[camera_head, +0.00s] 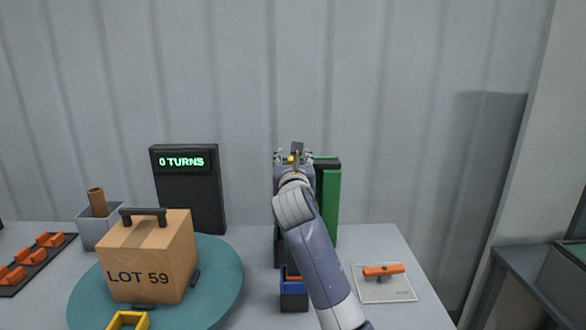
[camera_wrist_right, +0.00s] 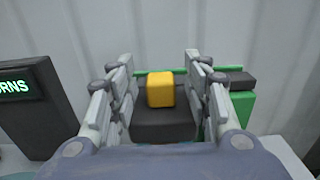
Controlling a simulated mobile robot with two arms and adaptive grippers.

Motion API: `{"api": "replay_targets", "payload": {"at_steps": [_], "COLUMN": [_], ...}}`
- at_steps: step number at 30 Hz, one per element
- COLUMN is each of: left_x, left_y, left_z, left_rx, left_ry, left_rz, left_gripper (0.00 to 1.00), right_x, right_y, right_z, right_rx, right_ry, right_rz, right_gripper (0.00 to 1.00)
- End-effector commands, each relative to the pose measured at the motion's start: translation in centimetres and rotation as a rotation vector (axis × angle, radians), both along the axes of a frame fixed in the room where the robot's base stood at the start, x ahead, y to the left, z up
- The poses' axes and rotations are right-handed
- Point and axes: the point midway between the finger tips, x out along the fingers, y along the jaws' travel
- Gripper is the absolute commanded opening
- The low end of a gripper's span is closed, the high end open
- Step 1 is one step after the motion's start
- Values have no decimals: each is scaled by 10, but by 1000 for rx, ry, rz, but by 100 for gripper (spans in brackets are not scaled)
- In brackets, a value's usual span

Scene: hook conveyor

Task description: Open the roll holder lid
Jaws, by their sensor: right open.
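The roll holder appears to be the dark and green unit at the back of the table, with a green side panel (camera_head: 331,205) showing right of my right arm. In the right wrist view, a yellow block (camera_wrist_right: 160,89) like a knob sits on a dark top (camera_wrist_right: 164,124), probably the lid, with a green bar behind it. My right gripper (camera_head: 293,158) is at the top of this unit. In the wrist view the right gripper (camera_wrist_right: 160,62) is open, its fingers apart on either side of the yellow block. My arm hides most of the unit's front. My left gripper is not in view.
A cardboard box (camera_head: 150,257) marked LOT 59 stands on a teal turntable (camera_head: 222,280) at left. Behind it is a dark display (camera_head: 190,195) reading "0 TURNS". A blue bin (camera_head: 293,301) and a pale plate (camera_head: 385,289) with an orange handle flank my arm.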

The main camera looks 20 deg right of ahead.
Motion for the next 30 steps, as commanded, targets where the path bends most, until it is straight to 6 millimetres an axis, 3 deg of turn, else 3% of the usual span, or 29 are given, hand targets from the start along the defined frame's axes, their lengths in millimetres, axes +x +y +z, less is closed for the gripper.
{"api": "replay_targets", "payload": {"at_steps": [5,14,21,30], "left_x": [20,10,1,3], "left_y": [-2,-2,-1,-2], "left_z": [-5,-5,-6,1], "left_rx": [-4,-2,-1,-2], "left_ry": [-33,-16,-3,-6], "left_rz": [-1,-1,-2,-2], "left_gripper": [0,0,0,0], "right_x": [10,11,11,10], "right_y": [-2,-3,-3,-3], "right_z": [0,0,0,2], "right_rx": [1,0,0,-1], "right_ry": [0,0,0,0], "right_rz": [1,1,1,12], "right_gripper": [45,45,0,0]}}
